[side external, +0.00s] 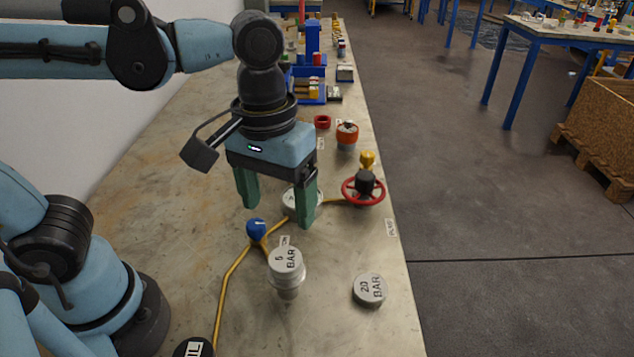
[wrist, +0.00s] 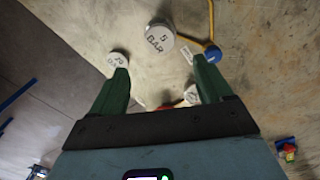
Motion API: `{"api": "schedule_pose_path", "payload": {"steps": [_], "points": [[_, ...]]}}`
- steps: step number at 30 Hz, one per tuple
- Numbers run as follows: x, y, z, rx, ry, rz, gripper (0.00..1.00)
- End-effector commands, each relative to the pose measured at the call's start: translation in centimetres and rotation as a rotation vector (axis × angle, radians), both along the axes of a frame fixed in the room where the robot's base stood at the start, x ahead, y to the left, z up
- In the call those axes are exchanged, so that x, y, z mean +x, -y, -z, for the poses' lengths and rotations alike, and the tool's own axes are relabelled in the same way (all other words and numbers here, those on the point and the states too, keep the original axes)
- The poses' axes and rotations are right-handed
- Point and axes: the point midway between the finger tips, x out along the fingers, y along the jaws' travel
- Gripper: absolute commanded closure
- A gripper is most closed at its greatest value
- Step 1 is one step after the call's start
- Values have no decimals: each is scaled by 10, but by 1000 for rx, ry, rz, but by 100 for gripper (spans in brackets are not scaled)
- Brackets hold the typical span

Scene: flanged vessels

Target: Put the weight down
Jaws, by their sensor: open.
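A grey weight marked "5 BAR" (side external: 286,260) sits on top of a metal post at the front middle. It also shows in the wrist view (wrist: 158,40), beyond the fingertips. A flat grey weight marked "20 BAR" (side external: 369,290) lies on the table to its right and shows in the wrist view (wrist: 117,58) near the left fingertip. My gripper (side external: 278,213) is open with its green fingers pointing down, behind the 5 BAR weight. The wrist view (wrist: 161,67) shows nothing held between the fingers. A pale round piece (side external: 291,199) is partly hidden by a finger.
A red handwheel (side external: 363,188) stands right of my gripper, near the table's right edge. A blue knob (side external: 256,229) and yellow pipe (side external: 232,274) lie left of the 5 BAR weight. An orange-ringed part (side external: 347,136) stands farther back. Bare table (side external: 335,245) lies between the weights and handwheel.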

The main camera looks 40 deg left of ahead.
Motion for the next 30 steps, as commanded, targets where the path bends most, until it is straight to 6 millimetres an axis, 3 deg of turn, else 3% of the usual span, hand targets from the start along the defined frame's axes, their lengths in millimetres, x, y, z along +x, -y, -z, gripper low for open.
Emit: {"api": "schedule_pose_path", "payload": {"steps": [4, 9, 11, 21, 24, 30], "points": [[0, 0, -15, 0, 0, 0, 21], [2, -5, -19, -7, 20, 7, 21], [8, -14, -14, -20, 64, 24, 21], [45, -107, 30, 71, 532, 241, 21], [48, -120, 34, 117, 594, 277, 21], [49, -123, 34, 133, 612, 296, 21]]}}
